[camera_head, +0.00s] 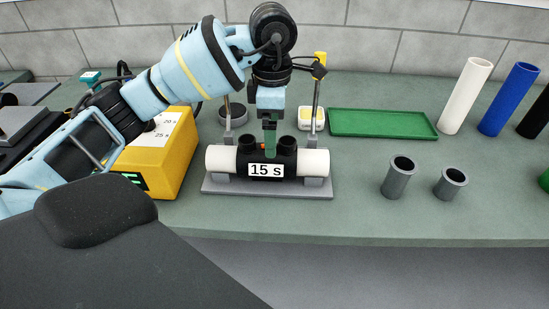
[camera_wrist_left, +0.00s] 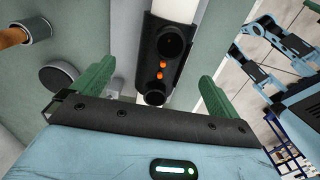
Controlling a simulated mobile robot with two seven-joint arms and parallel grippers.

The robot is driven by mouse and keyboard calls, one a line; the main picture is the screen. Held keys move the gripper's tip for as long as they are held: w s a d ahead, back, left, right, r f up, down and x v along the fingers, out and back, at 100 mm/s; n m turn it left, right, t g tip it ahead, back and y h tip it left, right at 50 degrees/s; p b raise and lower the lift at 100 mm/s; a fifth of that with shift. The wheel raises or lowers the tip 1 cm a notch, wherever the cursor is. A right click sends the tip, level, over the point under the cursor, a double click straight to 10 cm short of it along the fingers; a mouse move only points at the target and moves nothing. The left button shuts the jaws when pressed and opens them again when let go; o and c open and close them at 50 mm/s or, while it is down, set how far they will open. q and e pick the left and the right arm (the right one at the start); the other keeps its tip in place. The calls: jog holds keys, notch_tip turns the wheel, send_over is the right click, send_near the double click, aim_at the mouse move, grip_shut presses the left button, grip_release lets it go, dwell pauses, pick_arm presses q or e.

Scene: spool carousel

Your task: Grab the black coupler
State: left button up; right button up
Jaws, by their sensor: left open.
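The black coupler (camera_head: 262,163) is a thick sleeve around a white pipe (camera_head: 313,163). It lies level on a grey holder (camera_head: 215,188) and carries a "15 s" label and two round black studs on top. My left gripper (camera_head: 269,140) points down just over the coupler, between the studs. In the left wrist view its green fingers are open, one on each side of the coupler (camera_wrist_left: 177,22), with orange dots showing between the studs. Whether the fingers touch the coupler I cannot tell. My right gripper is not in view.
A yellow box (camera_head: 172,150) stands left of the holder. A green tray (camera_head: 380,123) lies behind on the right. Two grey cups (camera_head: 398,178) stand front right, with white (camera_head: 465,95) and blue (camera_head: 509,99) tubes behind. Thin posts (camera_head: 316,105) rise behind the holder.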

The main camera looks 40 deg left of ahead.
aim_at(248, 159)
pick_arm(q)
jog(key=shift+s+f, duration=0.15)
jog(key=shift+f, duration=1.1)
jog(key=f, duration=0.4)
jog(key=shift+s+a+p, duration=0.3)
jog(key=shift+s+a, duration=0.1)
jog(key=shift+f, duration=0.6)
jog(key=c, duration=1.5)
jog(key=shift+w+r, duration=0.1)
